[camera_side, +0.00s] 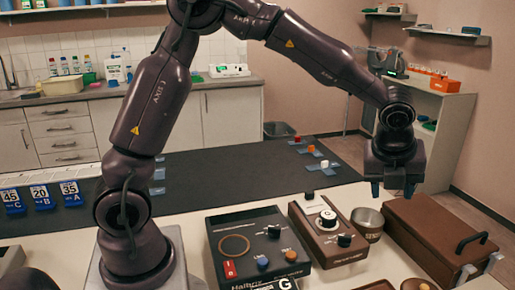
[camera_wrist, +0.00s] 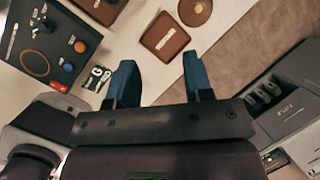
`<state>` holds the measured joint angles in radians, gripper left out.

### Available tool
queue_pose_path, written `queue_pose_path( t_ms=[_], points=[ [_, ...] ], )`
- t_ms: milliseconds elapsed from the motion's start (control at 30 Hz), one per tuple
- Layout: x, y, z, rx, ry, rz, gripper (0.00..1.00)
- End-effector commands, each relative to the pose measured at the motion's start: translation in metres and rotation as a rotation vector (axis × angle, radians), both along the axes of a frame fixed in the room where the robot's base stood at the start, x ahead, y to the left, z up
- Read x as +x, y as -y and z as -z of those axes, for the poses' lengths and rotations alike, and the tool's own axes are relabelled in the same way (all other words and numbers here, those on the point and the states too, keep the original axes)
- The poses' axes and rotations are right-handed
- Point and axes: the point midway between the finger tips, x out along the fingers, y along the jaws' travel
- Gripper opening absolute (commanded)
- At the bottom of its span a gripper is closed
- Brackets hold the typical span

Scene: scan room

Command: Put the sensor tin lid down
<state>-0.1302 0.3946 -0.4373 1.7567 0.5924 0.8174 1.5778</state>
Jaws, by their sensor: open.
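My gripper (camera_side: 393,190) is open, its two blue fingers apart and pointing down, held above the table around the metal tin and the brown case. In the wrist view my gripper (camera_wrist: 160,65) has nothing between its fingers. A round brown lid-like disc with a small knob (camera_wrist: 196,11) lies at the top of the wrist view, beyond the fingertips. It also shows, partly cut off, at the bottom of the side view (camera_side: 414,285). A round metal tin (camera_side: 367,228) stands between the control box and the case.
A black control box (camera_side: 258,248) and a brown control box with a dial (camera_side: 327,232) stand left of the tin. A brown case with a black handle (camera_side: 435,235) stands right. The dark mat (camera_side: 240,170) behind has much clear room; number cards (camera_side: 42,196) stand left.

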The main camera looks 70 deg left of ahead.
Motion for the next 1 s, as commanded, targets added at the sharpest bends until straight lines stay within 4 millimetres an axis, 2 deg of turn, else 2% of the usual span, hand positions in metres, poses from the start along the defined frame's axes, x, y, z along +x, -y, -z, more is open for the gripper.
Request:
queue_pose_path(
  t_ms=[33,233,367,400,533,600,733,1000],
  points=[
    [-0.020,-0.008,-0.021,-0.030,0.044,-0.145,0.47],
    [-0.099,-0.037,-0.071,-0.247,0.200,-0.765,0.47],
    [-0.153,-0.051,-0.088,-0.450,0.286,-1.170,0.47],
    [-0.169,-0.054,-0.091,-0.520,0.304,-1.292,0.47],
    [-0.213,-0.059,-0.091,-0.741,0.324,-1.635,0.47],
    [-0.230,-0.060,-0.089,-0.837,0.316,-1.776,0.47],
    [-0.248,-0.059,-0.084,-0.955,0.290,-1.942,0.47],
    [-0.254,-0.058,-0.082,-0.995,0.275,-2.005,0.47]
  ],
)
